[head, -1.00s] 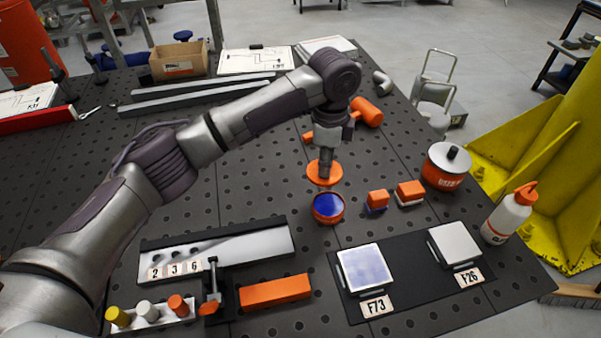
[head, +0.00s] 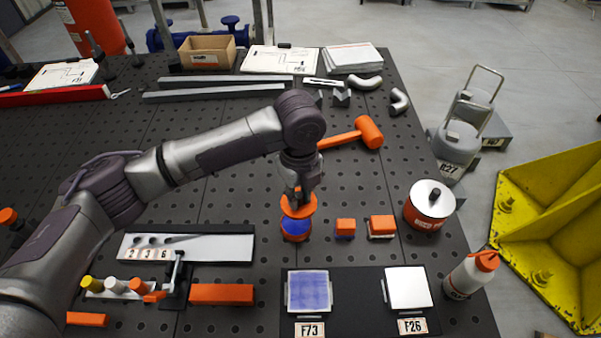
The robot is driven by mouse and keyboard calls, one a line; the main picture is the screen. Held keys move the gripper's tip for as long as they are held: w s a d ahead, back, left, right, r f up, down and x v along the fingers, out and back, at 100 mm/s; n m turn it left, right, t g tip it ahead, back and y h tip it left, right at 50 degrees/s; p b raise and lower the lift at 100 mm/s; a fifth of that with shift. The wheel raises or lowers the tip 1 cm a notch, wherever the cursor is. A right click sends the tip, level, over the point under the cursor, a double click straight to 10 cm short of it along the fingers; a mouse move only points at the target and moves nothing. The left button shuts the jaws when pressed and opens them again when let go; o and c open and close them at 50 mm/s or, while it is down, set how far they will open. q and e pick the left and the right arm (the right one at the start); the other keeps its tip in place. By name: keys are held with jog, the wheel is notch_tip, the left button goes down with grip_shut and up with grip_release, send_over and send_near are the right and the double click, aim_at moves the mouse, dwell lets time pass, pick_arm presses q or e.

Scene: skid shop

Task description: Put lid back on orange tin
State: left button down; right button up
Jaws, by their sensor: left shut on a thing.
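The orange tin (head: 296,234) stands on the perforated table, with blue inside. The round orange lid (head: 311,208) is held flat just above the tin and covers the back part of its opening. My left gripper (head: 300,196) is shut on the lid's top. A strip of the blue inside shows at the lid's front edge, so the lid is not seated. My right gripper is not in view.
An orange pot (head: 431,205) and a white bottle (head: 470,275) are at the right edge. A black mat (head: 345,310) with two square plates lies in front. An orange mallet (head: 368,132) lies behind.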

pick_arm(q)
jog(key=shift+s+a+f, duration=0.1)
jog(key=shift+s, duration=0.05)
jog(key=shift+a+f+b, duration=0.45)
jog(key=shift+f+b, duration=0.25)
jog(key=shift+b, duration=0.15)
jog(key=shift+f+b, duration=0.3)
jog(key=shift+b, duration=0.05)
jog(key=f+b, duration=0.2)
jog(key=shift+d+f+b, duration=0.1)
jog(key=shift+d+b, duration=0.1)
jog(key=shift+b, duration=0.1)
jog(key=shift+f, duration=1.05)
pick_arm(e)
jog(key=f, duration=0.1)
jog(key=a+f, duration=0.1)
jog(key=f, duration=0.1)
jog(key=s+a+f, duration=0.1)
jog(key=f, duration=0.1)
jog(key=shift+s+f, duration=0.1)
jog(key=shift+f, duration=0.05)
